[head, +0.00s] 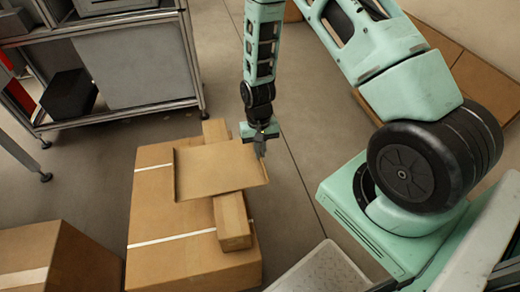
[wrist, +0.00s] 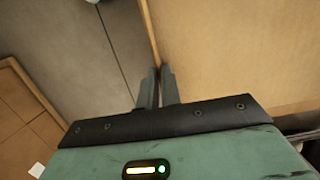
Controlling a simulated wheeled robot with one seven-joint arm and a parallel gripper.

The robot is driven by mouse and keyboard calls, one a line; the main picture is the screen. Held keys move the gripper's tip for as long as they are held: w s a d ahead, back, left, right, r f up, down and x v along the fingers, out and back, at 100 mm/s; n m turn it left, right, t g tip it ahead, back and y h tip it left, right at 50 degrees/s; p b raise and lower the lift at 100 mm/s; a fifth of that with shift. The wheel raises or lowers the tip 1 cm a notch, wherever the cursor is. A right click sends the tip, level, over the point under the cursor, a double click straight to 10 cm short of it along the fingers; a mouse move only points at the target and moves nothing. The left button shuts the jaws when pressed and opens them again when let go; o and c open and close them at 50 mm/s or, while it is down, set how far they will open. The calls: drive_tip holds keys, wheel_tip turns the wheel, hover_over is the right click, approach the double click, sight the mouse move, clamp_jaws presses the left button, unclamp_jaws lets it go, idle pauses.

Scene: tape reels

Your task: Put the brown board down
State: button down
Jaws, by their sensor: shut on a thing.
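The brown board (head: 218,170) is a flat tan panel with a low raised edge. In the head view it lies level over a long narrow cardboard box (head: 233,222) and the top of a large carton (head: 152,215). I cannot tell whether it touches them. My gripper (head: 262,147) is at the board's right far corner, shut on its edge. In the wrist view the fingers (wrist: 157,88) pinch the edge of the board (wrist: 235,50), which fills the upper right.
Another carton (head: 60,255) stands at the lower left. A metal shelf cart (head: 140,72) with a black box (head: 69,94) is at the upper left. A grey textured tray or platform (head: 322,272) is at the bottom. Grey floor lies open right of the large carton.

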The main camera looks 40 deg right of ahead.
drive_tip(key=shift+f, duration=0.3)
drive_tip(key=c, duration=1.5)
unclamp_jaws()
drive_tip(key=shift+r, duration=0.1)
wheel_tip(320, 180, up, 17)
drive_tip(key=w+d+p, duration=0.1)
drive_tip(key=w+p, duration=0.1)
drive_tip(key=w, duration=0.1)
drive_tip(key=s+a+r+n, duration=0.3)
drive_tip(key=s+a+r, duration=0.2)
drive_tip(key=a, duration=0.2)
drive_tip(key=s+a+r+n, duration=0.3)
drive_tip(key=s+a+r, duration=0.15)
drive_tip(key=a, duration=0.35)
drive_tip(key=s+a+r+n+t, duration=0.1)
drive_tip(key=s+a+r+n, duration=0.15)
drive_tip(key=s, duration=0.35)
drive_tip(key=s+a+r+n+t, duration=0.1)
drive_tip(key=s+a+r+n, duration=0.15)
drive_tip(key=s, duration=0.45)
drive_tip(key=shift+n, duration=0.5)
drive_tip(key=r+p, duration=1.2)
drive_tip(key=r, duration=0.1)
drive_tip(key=shift+s+p, duration=0.2)
drive_tip(key=shift+p, duration=0.1)
